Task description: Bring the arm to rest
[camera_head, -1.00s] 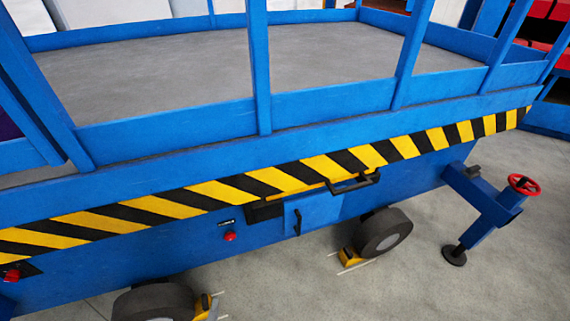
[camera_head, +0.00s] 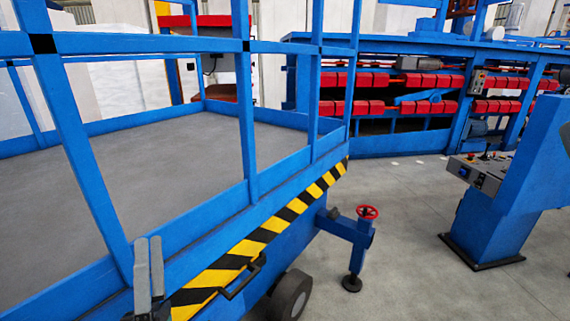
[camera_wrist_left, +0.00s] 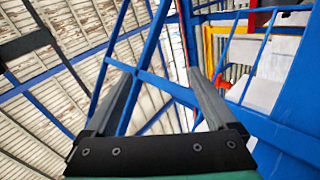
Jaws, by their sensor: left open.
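My left gripper (camera_head: 149,243) shows at the lower left of the head view, its two grey fingers pointing up beside the platform's blue railing. In the left wrist view the gripper (camera_wrist_left: 162,75) has its fingers apart with nothing between them. Beyond them are blue beams and a pale slatted surface. In the head view the fingers overlap the railing, and I cannot tell whether they touch it. My right gripper is not in view.
A blue platform cart with a grey deck (camera_head: 190,150), striped edge (camera_head: 262,232) and red-handwheel outrigger (camera_head: 368,212) fills the left. A control console (camera_head: 485,175) stands at right. Blue machinery with red blocks (camera_head: 430,80) is behind. The grey floor (camera_head: 420,270) between is clear.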

